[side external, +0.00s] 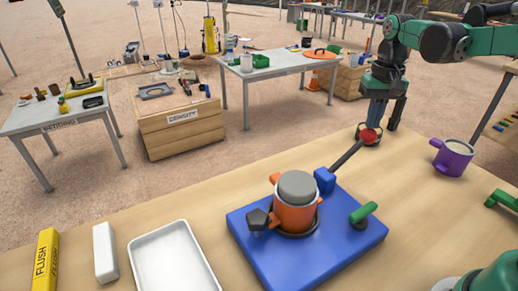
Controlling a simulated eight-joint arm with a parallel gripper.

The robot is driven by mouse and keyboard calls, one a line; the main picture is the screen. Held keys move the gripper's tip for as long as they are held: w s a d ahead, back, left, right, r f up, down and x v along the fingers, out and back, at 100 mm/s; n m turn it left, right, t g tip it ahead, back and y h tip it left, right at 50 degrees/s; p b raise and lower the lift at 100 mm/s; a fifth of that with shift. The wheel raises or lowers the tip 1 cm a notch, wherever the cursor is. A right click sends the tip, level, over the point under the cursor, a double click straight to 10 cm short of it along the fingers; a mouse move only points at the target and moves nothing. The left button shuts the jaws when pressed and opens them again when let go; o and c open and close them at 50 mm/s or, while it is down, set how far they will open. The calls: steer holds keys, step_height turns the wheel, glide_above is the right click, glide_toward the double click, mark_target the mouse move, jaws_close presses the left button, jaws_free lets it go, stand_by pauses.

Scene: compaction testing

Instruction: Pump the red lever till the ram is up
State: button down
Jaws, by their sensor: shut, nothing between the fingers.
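The red ball knob (369,135) is at the far end of the dark lever rod (347,155). The rod slopes up to the right from a blue block (325,180) on the blue base plate (305,255). An orange cylinder (295,212) with a grey round top (297,186) stands on the plate; I take the grey top for the ram, and its height of travel is hard to tell. My gripper (375,122) points down, shut and empty, at the red knob. Its tips are just above or touching the knob; I cannot tell which.
A green handle (363,212) sticks up from the plate's right side. A purple mug (453,158) stands right of the lever. A white tray (174,262), a white block (104,252) and a yellow FLUSH bar (46,262) lie at the left. Bare tabletop separates plate and mug.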

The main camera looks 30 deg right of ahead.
steer(key=f, duration=0.7)
steer(key=shift+d+f, duration=0.2)
steer(key=shift+d, duration=0.2)
steer(key=r, duration=0.6)
steer(key=a+r, duration=0.1)
steer(key=r, duration=0.2)
steer(key=shift+r, duration=0.25)
stand_by(1.2)
steer(key=f, duration=0.6)
steer(key=d+f, duration=0.1)
steer(key=f, duration=0.2)
steer(key=shift+f, duration=0.25)
steer(key=r, duration=0.6)
steer(key=a+r, duration=0.1)
steer(key=r, duration=0.2)
steer(key=shift+r, duration=0.25)
